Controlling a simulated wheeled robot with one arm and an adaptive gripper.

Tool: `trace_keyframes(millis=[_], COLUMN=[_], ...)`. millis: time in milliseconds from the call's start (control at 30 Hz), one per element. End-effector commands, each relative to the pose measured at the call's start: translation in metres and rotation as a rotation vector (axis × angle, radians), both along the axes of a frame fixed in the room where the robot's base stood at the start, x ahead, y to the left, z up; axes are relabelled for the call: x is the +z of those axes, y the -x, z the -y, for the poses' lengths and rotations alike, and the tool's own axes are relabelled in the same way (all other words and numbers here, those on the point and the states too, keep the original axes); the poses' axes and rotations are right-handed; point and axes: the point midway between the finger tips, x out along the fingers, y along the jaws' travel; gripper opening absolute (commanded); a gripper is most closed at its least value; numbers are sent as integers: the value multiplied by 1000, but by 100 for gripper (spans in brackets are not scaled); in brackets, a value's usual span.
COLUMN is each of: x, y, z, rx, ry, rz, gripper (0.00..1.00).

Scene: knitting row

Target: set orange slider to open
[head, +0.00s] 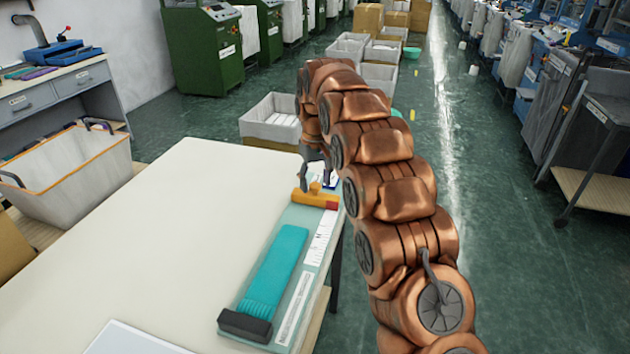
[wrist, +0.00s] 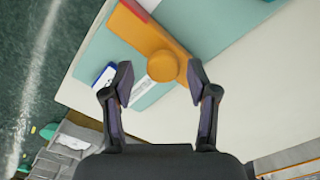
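The orange slider (head: 314,199) sits at the far end of a pale teal board (head: 295,305) on the white table, with a red end piece (head: 332,205). In the wrist view the slider (wrist: 140,30) is an orange bar with a round knob (wrist: 163,66). My gripper (head: 318,185) is over the far end of the board, at the slider. In the wrist view my open gripper (wrist: 158,83) has one finger on each side of the knob, with visible gaps. A teal ribbed strip (head: 275,270) lies along the board, with a dark block (head: 245,325) at its near end.
The white table (head: 170,230) is largely bare left of the board. A white sheet or tray (head: 130,340) lies at its near edge. A grey bin (head: 70,175) stands at left, and pale crates (head: 270,122) stand behind the table.

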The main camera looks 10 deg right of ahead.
Motion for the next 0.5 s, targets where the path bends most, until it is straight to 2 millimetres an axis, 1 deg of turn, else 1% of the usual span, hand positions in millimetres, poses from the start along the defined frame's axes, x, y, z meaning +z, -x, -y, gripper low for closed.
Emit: trace_keyframes(millis=[300, 367, 500], x=[1, 4, 18], y=[0, 0, 0], z=[0, 0, 0], rx=[0, 0, 0], ry=[0, 0, 0], rz=[-2, -2, 1], gripper=[60, 60, 60])
